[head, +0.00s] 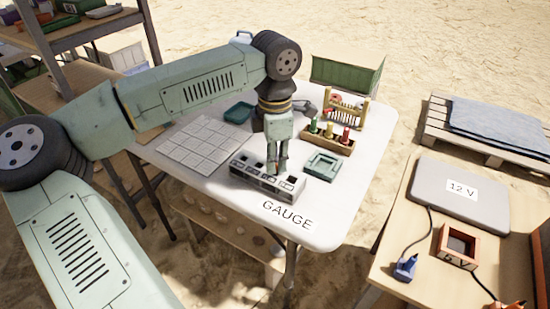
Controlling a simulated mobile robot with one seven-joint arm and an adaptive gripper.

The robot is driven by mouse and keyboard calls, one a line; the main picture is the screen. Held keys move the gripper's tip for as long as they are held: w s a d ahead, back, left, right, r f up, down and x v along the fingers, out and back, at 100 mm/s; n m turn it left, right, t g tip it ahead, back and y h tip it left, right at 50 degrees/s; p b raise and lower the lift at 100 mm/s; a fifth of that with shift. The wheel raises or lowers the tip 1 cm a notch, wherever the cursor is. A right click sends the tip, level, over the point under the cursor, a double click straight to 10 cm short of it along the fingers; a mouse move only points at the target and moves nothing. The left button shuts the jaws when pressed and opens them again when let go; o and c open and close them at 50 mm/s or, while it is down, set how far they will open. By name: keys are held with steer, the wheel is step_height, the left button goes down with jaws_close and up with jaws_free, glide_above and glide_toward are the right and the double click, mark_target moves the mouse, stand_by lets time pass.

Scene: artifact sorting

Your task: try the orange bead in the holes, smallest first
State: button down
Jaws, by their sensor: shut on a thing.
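The gauge block (262,182), a long grey block with dark holes along its top, sits near the front edge of the white table above the printed word GAUGE. My gripper (277,171) points straight down over the middle of the block, its fingertips at or just above the top. I cannot tell whether they touch it. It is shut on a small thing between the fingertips. The orange bead itself does not show clearly; the fingers hide what they hold. The hole under the fingertips is hidden too.
A green square tray (323,165) lies right of the block. Behind it stand a wooden rack of coloured bottles (327,140) and a bead frame (346,109). A white tile grid (196,146) lies left, a teal tray (239,113) behind. The table's front right corner is clear.

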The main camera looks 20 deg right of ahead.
stand_by(0.4)
steer(key=c, duration=1.5)
jaws_free()
steer(key=shift+o, duration=0.8)
steer(key=shift+o, duration=1.4)
steer(key=shift+r+p, duration=1.9)
steer(key=shift+r, duration=1.15)
